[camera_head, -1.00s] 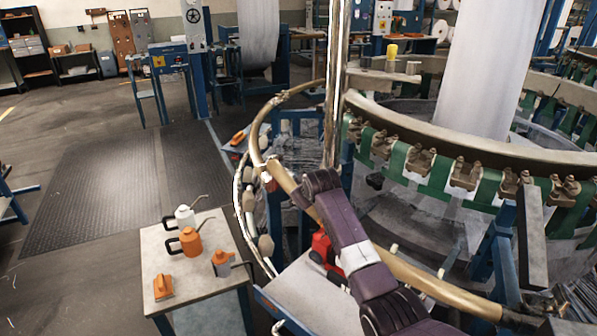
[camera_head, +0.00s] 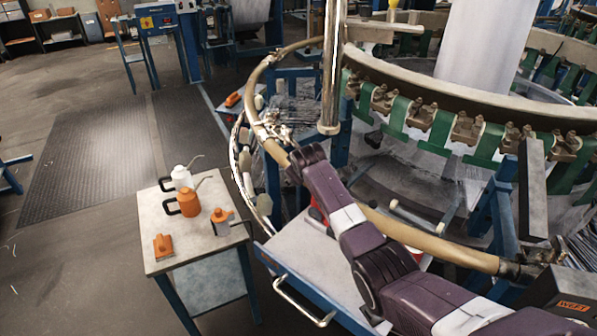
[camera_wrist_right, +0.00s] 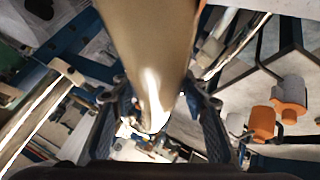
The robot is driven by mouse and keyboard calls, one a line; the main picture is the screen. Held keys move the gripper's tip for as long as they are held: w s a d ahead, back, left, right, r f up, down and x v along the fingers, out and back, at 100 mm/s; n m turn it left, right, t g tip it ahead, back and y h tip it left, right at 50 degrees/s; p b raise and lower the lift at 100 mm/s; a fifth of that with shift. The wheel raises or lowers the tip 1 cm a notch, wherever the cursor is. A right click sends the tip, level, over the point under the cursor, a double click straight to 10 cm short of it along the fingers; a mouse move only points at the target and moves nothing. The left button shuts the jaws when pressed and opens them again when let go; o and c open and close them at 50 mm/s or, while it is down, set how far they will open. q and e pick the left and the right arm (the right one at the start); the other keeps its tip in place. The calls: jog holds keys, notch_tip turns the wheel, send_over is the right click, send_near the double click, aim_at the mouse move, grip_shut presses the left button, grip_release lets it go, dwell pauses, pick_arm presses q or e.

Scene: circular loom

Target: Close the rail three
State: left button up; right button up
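A curved tan rail (camera_head: 440,241) runs around the front of the circular loom in the head view. A metal coupling (camera_head: 271,129) sits on the ring's left side, close to my right gripper; I cannot tell whether the joint there is closed. No number on the rail is readable. My right arm's purple end (camera_head: 308,160) is at the rail just right of the coupling; its fingers are hidden there. In the right wrist view the rail (camera_wrist_right: 152,60) passes between the two dark fingers of my right gripper (camera_wrist_right: 158,135), with gaps visible beside it. My left gripper is not in view.
A small table (camera_head: 165,226) at left holds a white oil can (camera_head: 181,178), orange can (camera_head: 189,204) and other orange items. A vertical metal post (camera_head: 331,75) stands behind my right arm. A blue-framed cart (camera_head: 310,262) is below it. The floor at far left is open.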

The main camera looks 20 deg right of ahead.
jog(key=shift+o, duration=1.1)
jog(key=shift+w+f, duration=0.15)
jog(key=shift+f, duration=0.1)
jog(key=shift+r, duration=0.25)
jog(key=shift+v, duration=0.85)
jog(key=v, duration=1)
jog(key=shift+a+f, duration=0.1)
jog(key=shift+f, duration=0.05)
